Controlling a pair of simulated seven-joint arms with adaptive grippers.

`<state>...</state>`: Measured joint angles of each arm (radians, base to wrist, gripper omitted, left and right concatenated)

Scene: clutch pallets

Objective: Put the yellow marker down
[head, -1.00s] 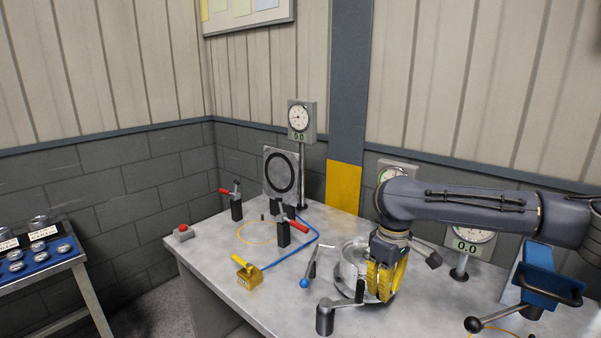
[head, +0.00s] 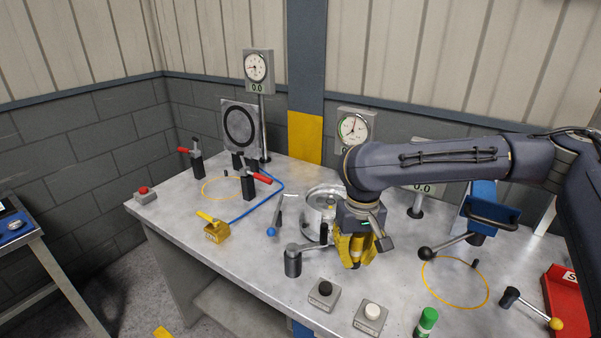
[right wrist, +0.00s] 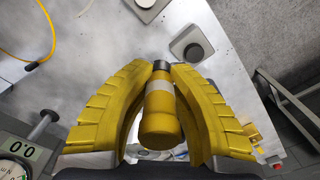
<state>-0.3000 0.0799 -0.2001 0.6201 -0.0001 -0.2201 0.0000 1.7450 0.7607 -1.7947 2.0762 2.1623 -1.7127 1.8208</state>
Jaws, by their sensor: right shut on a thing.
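The yellow marker (right wrist: 160,122), with a white band and a dark end, is between the yellow ribbed fingers of my right gripper (right wrist: 163,72) in the right wrist view. The gripper is shut on it. In the head view my right gripper (head: 354,258) points down over the bench, just in front of and right of a round metal chuck (head: 318,222). There I cannot tell the marker from the yellow fingers. My left gripper is not in view.
The grey bench (head: 225,265) holds a black button box (head: 323,293), a white button box (head: 371,316) and a green marker (head: 427,320) near the front. A black-knobbed lever (head: 293,260) stands left of the gripper. A yellow ring (head: 455,304) and red bin (head: 570,305) lie right.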

